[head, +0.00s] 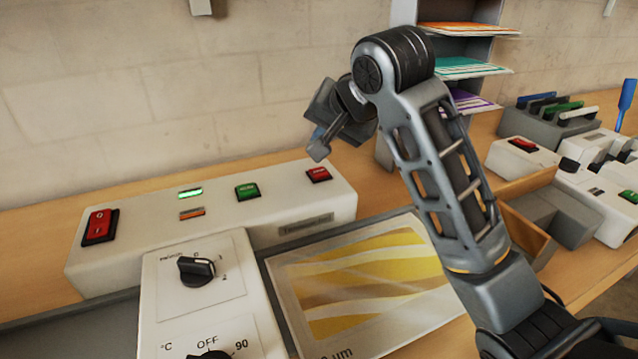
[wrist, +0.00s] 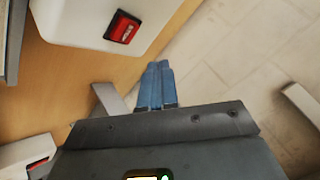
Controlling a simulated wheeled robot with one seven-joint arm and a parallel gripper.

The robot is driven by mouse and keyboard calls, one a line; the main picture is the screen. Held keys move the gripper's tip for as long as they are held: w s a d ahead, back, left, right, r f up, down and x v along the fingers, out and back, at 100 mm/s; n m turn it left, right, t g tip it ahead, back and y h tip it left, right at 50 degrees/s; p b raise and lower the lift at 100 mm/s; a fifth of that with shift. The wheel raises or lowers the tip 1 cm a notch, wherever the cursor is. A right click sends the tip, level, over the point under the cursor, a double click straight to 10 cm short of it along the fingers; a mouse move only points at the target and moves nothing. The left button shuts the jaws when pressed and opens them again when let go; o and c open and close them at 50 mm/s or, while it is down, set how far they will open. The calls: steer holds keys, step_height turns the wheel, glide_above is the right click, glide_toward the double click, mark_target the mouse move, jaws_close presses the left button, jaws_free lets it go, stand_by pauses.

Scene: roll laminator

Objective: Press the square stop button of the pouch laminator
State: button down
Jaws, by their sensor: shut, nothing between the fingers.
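The pouch laminator (head: 330,203) is a long white unit along the wall. Its red square stop button (head: 318,174) sits at the right end of its top, right of a green button (head: 247,191). The red button also shows at the upper left of the wrist view (wrist: 123,27). My gripper (head: 318,154) is shut and empty. In the head view its tip appears just above the red button. In the wrist view the blue fingertips (wrist: 157,66) lie below and right of the button, apart from it in the picture; their height above it is unclear.
A red rocker switch (head: 100,226) and two indicator lights are on the laminator's left part. A dial box (head: 200,270) and a yellow-patterned sheet (head: 370,280) lie in front. A paper rack (head: 465,48) stands behind my arm. Another device has a red switch (head: 522,145).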

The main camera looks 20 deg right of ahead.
mark_target(323, 173)
steer(key=shift+f+b, duration=0.5)
steer(key=shift+f, duration=1.35)
stand_by(0.6)
steer(key=shift+f, duration=0.4)
steer(key=shift+f, duration=0.45)
stand_by(0.8)
steer(key=shift+r, duration=0.15)
steer(key=shift+r+p, duration=0.7)
steer(key=shift+p, duration=0.4)
